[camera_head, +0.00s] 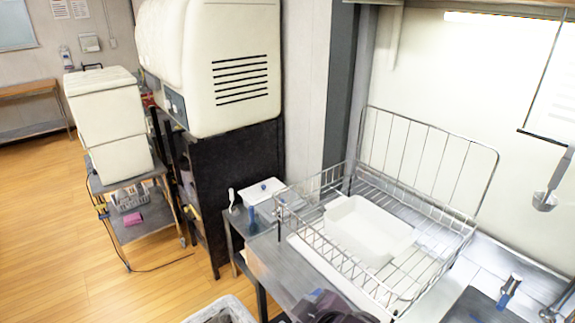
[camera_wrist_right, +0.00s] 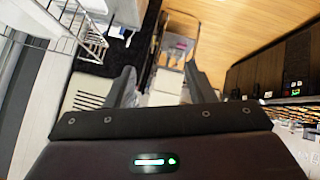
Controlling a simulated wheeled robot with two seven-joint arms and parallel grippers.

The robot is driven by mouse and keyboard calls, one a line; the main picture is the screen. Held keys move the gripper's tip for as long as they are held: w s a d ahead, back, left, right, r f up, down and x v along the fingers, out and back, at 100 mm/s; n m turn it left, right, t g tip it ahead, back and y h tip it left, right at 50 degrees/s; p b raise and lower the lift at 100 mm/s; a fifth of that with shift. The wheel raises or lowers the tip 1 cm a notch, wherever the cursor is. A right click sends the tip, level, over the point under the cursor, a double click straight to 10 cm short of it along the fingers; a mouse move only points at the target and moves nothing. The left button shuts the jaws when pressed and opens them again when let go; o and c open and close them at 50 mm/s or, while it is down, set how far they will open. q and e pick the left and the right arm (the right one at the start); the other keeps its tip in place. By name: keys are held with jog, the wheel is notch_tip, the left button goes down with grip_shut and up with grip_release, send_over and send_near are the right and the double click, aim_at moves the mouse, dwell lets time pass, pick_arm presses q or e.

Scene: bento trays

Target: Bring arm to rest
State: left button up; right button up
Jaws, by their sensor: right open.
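My right gripper (camera_wrist_right: 159,72) shows in the right wrist view with its two dark fingers spread apart and nothing between them. Beyond the fingers are the floor and a cart. In the head view, a dark, blurred part at the bottom edge looks like part of my arm; its fingers cannot be made out. My left gripper is not in view. A white bento tray (camera_head: 368,228) lies in the wire dish rack (camera_head: 345,180) on the metal counter, apart from any gripper I can see.
A small white container (camera_head: 262,191) stands on the side table left of the rack. A large cream machine (camera_head: 235,70) sits on a black stand. A cart (camera_head: 135,222) carries cream boxes. A bin (camera_head: 222,308) stands at the bottom. Wooden floor (camera_head: 40,200) at left is clear.

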jog(key=s+d+f+m+g+h, duration=0.2)
jog(key=s+d+f+m+g, duration=0.25)
jog(key=d, duration=0.45)
jog(key=s+d+f+m+g+h, duration=0.1)
jog(key=s+d+f+m+h, duration=0.1)
jog(key=s+d+f+m, duration=0.4)
notch_tip(320, 180, down, 34)
jog(key=s+d+n+b, duration=0.2)
jog(key=s+b, duration=0.1)
jog(key=b, duration=0.5)
jog(key=s+d+f+g+b, duration=0.1)
jog(key=s+d+f+b, duration=0.1)
jog(key=s+f, duration=0.8)
jog(key=s+d+f+g+b, duration=0.1)
jog(key=s+f+b, duration=0.3)
jog(key=s+f, duration=0.5)
notch_tip(320, 180, down, 8)
jog(key=shift+s+d+r, duration=0.25)
jog(key=shift+s+d, duration=0.1)
jog(key=shift+n, duration=0.25)
